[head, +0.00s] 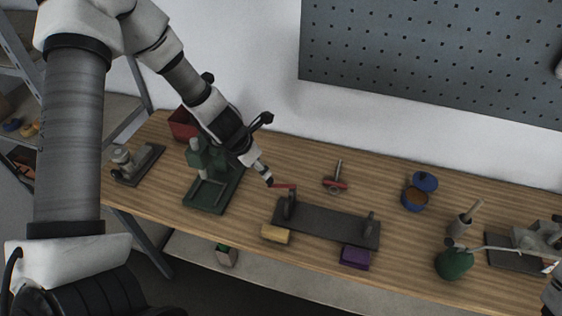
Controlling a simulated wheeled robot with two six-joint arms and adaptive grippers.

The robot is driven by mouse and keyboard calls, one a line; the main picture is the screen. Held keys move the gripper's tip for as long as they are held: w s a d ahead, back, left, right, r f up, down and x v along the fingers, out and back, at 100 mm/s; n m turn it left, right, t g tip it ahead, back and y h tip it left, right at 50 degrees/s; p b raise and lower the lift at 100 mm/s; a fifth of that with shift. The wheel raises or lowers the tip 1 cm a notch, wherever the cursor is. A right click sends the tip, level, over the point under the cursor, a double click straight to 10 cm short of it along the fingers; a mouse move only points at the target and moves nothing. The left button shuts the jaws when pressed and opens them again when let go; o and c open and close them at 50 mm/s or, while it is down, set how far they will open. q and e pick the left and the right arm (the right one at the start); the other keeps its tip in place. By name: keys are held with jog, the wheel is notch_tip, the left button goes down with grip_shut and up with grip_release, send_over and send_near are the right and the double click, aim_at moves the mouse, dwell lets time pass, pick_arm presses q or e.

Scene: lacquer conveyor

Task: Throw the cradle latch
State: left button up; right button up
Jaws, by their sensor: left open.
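The cradle is a dark flat base (325,226) on the wooden bench with two uprights. Its left upright (291,204) stands near a red lever (285,186), which looks like the latch and lies about level, pointing left. The right upright (369,226) is shorter and plain. My left gripper (268,180) reaches down from the upper left, with its tip just beside the left end of the red lever. It is open and seems to hold nothing. Whether it touches the lever I cannot tell.
A yellow block (275,234) and a purple block (355,258) lie in front of the cradle. A green press (206,185) stands left of it. A red-based tool (335,185) is behind. A blue pot (413,199) and a green can (454,264) stand to the right.

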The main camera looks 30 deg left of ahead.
aim_at(269, 180)
pick_arm(q)
jog(key=b+x, duration=0.3)
jog(key=shift+s+d+f+b, duration=0.15)
jog(key=shift+d+f+b, duration=0.15)
jog(key=shift+f+b, duration=0.1)
jog(key=b+x, duration=0.1)
jog(key=x, duration=0.1)
jog(key=b+x, duration=0.1)
jog(key=x, duration=0.1)
jog(key=shift+w+a+b, duration=0.15)
jog(key=shift+w+b, duration=0.2)
jog(key=shift+w, duration=0.1)
jog(key=shift+s+r, duration=0.25)
jog(key=shift+r, duration=0.05)
grip_shut()
